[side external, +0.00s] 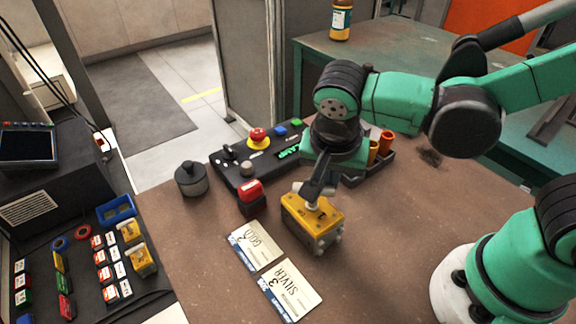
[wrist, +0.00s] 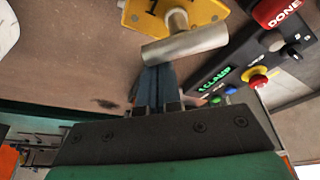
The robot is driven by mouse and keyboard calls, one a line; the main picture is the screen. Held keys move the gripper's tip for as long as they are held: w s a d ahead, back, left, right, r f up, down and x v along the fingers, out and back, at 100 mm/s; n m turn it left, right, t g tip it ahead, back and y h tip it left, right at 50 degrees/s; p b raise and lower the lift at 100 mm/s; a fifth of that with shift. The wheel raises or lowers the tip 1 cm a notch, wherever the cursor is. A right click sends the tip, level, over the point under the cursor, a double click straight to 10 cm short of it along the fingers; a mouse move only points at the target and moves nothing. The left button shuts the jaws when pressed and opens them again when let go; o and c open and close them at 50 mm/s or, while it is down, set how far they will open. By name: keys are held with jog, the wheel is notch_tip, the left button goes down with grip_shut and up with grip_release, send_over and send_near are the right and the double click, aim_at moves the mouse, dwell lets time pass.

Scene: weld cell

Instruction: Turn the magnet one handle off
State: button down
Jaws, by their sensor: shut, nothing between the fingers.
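Magnet one is a yellow block (side external: 312,222) on the brown bench, standing right of the paper cards. In the wrist view its yellow plate (wrist: 160,12) bears a "1", and its silver bar handle (wrist: 186,45) lies across the top of my fingers. My gripper (side external: 315,198) points down at the magnet's top. In the wrist view my gripper (wrist: 156,72) is shut and empty, its fingertips right beside the handle. I cannot tell whether they touch it. The handle is mostly hidden by my fingers in the side view.
Behind the magnet stands a control box with a red emergency button (side external: 258,136) and a green display (side external: 288,152). A red DONE block (side external: 250,194) and a dark weight (side external: 190,179) stand left.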

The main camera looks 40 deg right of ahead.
jog(key=m, duration=0.1)
jog(key=m+g, duration=0.1)
jog(key=m, duration=0.1)
jog(key=shift+s+a+h, duration=0.15)
jog(key=shift+s+h, duration=0.15)
jog(key=shift+s, duration=0.1)
jog(key=shift+s+a, duration=0.35)
dwell(0.6)
jog(key=shift+d, duration=0.1)
jog(key=r, duration=0.8)
jog(key=shift+d+r, duration=0.25)
jog(key=shift+d, duration=0.15)
jog(key=w+d+f+n+t+y, duration=0.3)
jog(key=d+n+t, duration=0.3)
jog(key=n, duration=0.7)
jog(key=shift+d+f+n, duration=0.3)
jog(key=shift+d+f, duration=0.1)
jog(key=shift+d, duration=0.8)
